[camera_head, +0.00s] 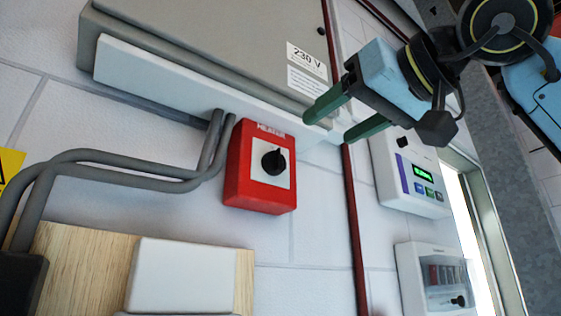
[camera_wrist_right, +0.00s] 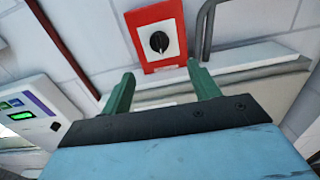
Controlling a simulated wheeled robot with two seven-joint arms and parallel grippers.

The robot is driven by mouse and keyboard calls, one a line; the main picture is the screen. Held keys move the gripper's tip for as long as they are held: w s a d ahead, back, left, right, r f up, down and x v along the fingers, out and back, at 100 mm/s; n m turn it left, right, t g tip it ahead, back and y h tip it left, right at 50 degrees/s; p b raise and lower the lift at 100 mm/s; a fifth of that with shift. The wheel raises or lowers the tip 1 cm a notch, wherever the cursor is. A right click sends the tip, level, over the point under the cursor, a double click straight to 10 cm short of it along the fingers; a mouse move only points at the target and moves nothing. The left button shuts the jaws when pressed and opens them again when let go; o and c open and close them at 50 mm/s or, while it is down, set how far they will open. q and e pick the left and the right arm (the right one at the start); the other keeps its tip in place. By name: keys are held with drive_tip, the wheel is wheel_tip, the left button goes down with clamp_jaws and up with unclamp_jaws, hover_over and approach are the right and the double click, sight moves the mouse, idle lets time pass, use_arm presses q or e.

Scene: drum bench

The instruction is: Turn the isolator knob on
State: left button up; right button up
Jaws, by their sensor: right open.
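The isolator is a red box with a white face plate and a black knob (camera_head: 274,161), mounted on the white wall below a large grey cabinet. A label across the top of the red box (camera_head: 236,178) reads "HEATER". In the right wrist view the knob (camera_wrist_right: 159,41) shows beyond the fingertips, between and above them. My right gripper (camera_head: 327,122) has green fingers spread open and empty, to the upper right of the red box and apart from it. My left gripper is not in view.
The grey cabinet (camera_head: 220,40) with a "230 V" label hangs above. Grey conduits (camera_head: 120,163) run left from the box. A dark red pipe (camera_head: 355,230) stands to the right, then a controller with a green display (camera_head: 423,173). A white block (camera_head: 182,277) sits below.

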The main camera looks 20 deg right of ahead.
sight(281, 158)
drive_tip(key=p+x, duration=0.2)
drive_tip(key=x, duration=1.1)
drive_tip(key=shift+w, duration=0.1)
drive_tip(key=c, duration=1)
